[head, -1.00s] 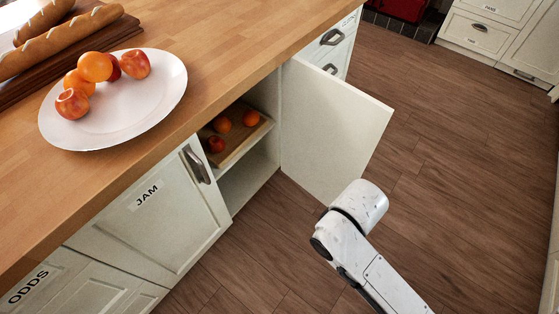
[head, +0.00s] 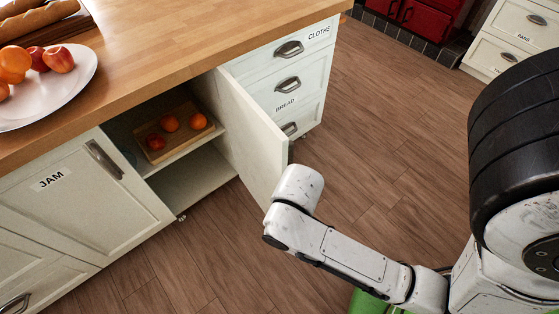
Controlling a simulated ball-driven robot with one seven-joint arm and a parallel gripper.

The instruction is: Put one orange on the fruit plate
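The white oval fruit plate (head: 68,87) stands on the wooden island top at the far left, cut off by the picture edge. It holds an orange (head: 14,61) and red-yellow apples (head: 59,59). Below, in an open cupboard, two oranges, one in the middle (head: 169,123) and one at the right (head: 198,121), lie on a wooden board (head: 178,138) with a reddish fruit (head: 155,142) at its left. My white arm reaches in from the right, in front of the open door. My gripper does not show.
The open cupboard door (head: 249,140) sticks out over the floor to the right of the opening. The closed JAM door (head: 70,195) is at the left. Bread (head: 40,18) lies on the island top. The wooden floor (head: 370,150) is clear beyond my arm.

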